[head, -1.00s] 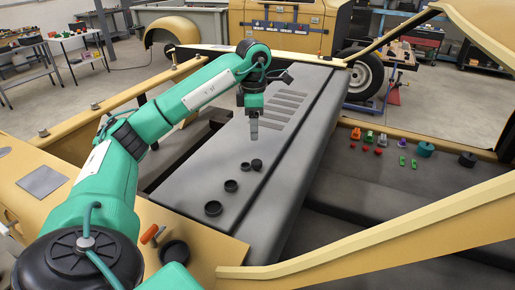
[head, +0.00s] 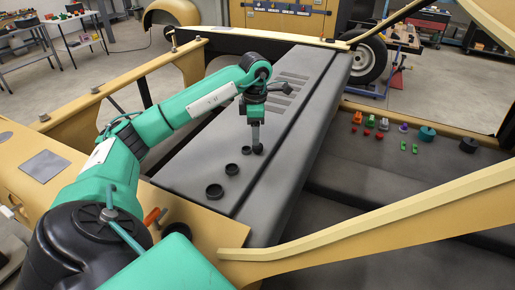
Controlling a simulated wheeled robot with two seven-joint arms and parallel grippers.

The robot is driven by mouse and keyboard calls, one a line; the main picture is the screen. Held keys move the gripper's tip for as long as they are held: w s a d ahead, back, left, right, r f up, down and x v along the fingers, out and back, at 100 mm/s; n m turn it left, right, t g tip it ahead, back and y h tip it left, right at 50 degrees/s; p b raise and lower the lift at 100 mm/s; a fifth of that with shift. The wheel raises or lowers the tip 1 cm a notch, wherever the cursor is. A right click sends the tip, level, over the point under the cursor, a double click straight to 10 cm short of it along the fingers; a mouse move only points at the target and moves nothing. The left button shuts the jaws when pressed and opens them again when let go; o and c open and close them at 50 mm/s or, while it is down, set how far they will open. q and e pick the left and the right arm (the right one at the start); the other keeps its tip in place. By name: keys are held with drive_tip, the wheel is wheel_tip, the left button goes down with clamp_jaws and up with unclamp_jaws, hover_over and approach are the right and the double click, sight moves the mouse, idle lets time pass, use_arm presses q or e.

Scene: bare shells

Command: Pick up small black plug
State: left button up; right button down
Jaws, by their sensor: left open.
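Several round black plugs lie in a line on the grey panel (head: 310,100). The largest of them (head: 214,191) is nearest me, a medium one (head: 232,169) lies beyond it, and a smaller one (head: 246,150) farther on. The small black plug (head: 258,150) lies at the far right end of the group. My left gripper (head: 256,143) points down at this plug, its fingertips at or just above it. The gripper is open; whether it touches the plug I cannot tell. My right gripper is not in view.
Small coloured parts, such as an orange one (head: 357,118) and a purple one (head: 403,128), stand on the right ledge with a teal cylinder (head: 427,134) and a black one (head: 468,145). An orange-handled tool (head: 152,216) lies near my arm. A tan rail (head: 390,215) crosses the right.

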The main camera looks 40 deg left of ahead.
sight(258, 149)
use_arm(q)
drive_tip(key=shift+f+p, duration=0.3)
drive_tip(key=f, duration=0.1)
drive_tip(key=f+p, duration=0.1)
drive_tip(key=f, duration=0.1)
drive_tip(key=shift+w+d+f+p, duration=0.15)
drive_tip(key=shift+w+d+p, duration=0.1)
drive_tip(key=shift+p, duration=0.15)
drive_tip(key=shift+a+f, duration=0.1)
drive_tip(key=shift+f, duration=0.55)
drive_tip(key=shift+c, duration=0.5)
drive_tip(key=c, duration=1)
drive_tip(key=shift+c, duration=0.2)
drive_tip(key=shift+r, duration=0.15)
